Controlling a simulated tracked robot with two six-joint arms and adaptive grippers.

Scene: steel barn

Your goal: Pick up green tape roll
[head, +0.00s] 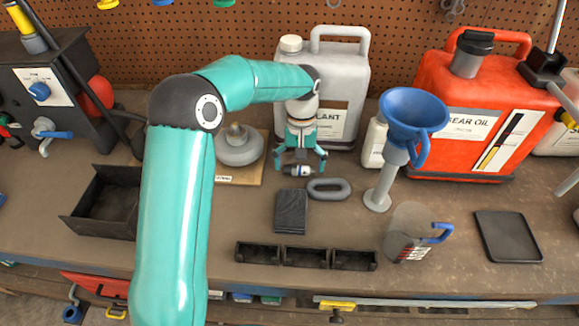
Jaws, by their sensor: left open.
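I cannot make out a green tape roll anywhere in the head view; it may be hidden behind my arm or gripper. My left gripper (300,166) points down above the workbench (240,215), in front of the grey coolant jug (345,75). Its fingers are spread. A small dark and white item with a blue band (298,171) shows between and below the fingertips; I cannot tell whether they touch it. My right gripper is not in view.
A grey oval ring (329,189) and a dark block (291,210) lie in front of the gripper. A blue funnel (414,110) and red gear oil can (440,120) stand right. A three-part black tray (306,256) lies near the front edge.

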